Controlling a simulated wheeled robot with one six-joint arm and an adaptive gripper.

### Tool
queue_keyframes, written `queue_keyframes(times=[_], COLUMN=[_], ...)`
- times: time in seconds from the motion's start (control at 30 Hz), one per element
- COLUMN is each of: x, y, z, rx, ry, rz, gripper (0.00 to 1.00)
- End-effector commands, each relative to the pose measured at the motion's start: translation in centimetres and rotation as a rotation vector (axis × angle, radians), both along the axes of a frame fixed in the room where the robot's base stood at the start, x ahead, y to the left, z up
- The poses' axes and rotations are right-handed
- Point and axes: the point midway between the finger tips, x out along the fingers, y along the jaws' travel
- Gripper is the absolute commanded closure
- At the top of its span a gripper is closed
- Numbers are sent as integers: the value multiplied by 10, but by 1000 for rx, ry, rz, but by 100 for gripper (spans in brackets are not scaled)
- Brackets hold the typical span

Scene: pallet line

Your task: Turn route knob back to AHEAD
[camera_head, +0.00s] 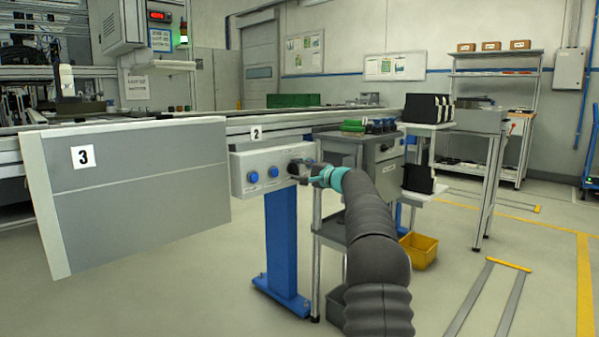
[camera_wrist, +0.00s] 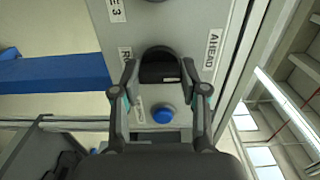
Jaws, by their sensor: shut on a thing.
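The route knob (camera_wrist: 160,55) is black and round-topped, with a pale strip on its near edge, on a grey panel (camera_wrist: 172,18) in the wrist view. The AHEAD label (camera_wrist: 213,49) is to its right. Another label (camera_wrist: 125,57), starting with R, is to its left and partly hidden by a finger. My gripper (camera_wrist: 159,76) is shut on the knob, one finger on each side. Which way the knob points I cannot tell. In the head view my gripper (camera_head: 302,170) is at the right end of the control box (camera_head: 241,188), and mostly hides the knob.
A blue button (camera_wrist: 163,115) is just below the knob in the wrist view. The box stands on a blue post (camera_head: 283,240). A grey panel marked 3 (camera_head: 140,200) is at left; a cart (camera_head: 375,160) is close behind my arm.

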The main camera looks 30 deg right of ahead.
Motion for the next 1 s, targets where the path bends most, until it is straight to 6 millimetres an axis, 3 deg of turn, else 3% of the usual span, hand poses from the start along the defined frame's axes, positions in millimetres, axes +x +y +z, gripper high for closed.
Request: queue_keyframes(times=[0.53, 0.57, 0.63, 1.0], x=[0, 0, 0, -2], y=[0, 0, 0, -1], z=[-1, -1, -1, 0], rx=[-23, -23, -23, -21], ry=[-7, -7, -7, -7], rz=[0, 0, 0, 0], gripper=[91, 49, 31, 31])
